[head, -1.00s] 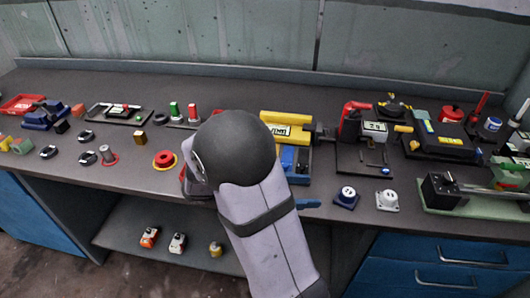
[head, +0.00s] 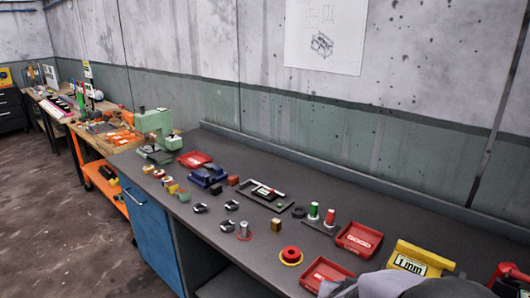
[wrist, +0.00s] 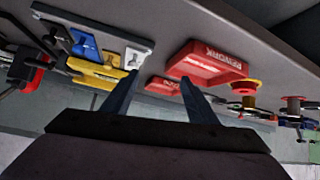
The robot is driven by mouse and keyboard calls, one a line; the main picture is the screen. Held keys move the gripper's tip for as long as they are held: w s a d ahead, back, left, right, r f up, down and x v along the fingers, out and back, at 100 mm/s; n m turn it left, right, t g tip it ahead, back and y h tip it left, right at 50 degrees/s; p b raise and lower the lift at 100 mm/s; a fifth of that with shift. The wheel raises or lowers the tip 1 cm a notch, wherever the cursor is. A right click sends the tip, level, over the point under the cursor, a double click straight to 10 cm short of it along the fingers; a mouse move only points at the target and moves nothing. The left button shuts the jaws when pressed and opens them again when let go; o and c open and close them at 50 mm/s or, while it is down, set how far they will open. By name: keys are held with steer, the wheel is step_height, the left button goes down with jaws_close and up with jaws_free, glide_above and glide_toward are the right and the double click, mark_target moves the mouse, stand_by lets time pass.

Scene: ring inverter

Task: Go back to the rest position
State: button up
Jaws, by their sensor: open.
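My gripper (wrist: 158,80) shows in the wrist view with its two dark fingers apart and nothing between them. A red tray marked "REWORK" (wrist: 207,65) appears just beyond the right fingertip in that view; contact cannot be told. In the head view, part of my grey arm is at the bottom right edge, and the fingers are not visible there.

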steer(key=a+y, duration=0.1)
steer(key=a, duration=0.1)
steer(key=a+n+y, duration=0.1)
steer(key=a+y, duration=0.1)
steer(key=a, duration=0.1)
steer(key=a+n+y+p, duration=0.1)
steer(key=a, duration=0.2)
steer(key=shift+s+a, duration=0.25)
steer(key=shift+s, duration=0.05)
steer(key=s+a+f+n+g+y+p, duration=0.1)
steer(key=s+a+n+g+y, duration=0.15)
steer(key=s+a, duration=0.25)
steer(key=s+d+n+g+p, duration=0.1)
steer(key=s+g, duration=0.5)
steer(key=s, duration=0.7)
steer(key=shift+s+d+h+p, duration=0.3)
steer(key=shift+d+h, duration=0.05)
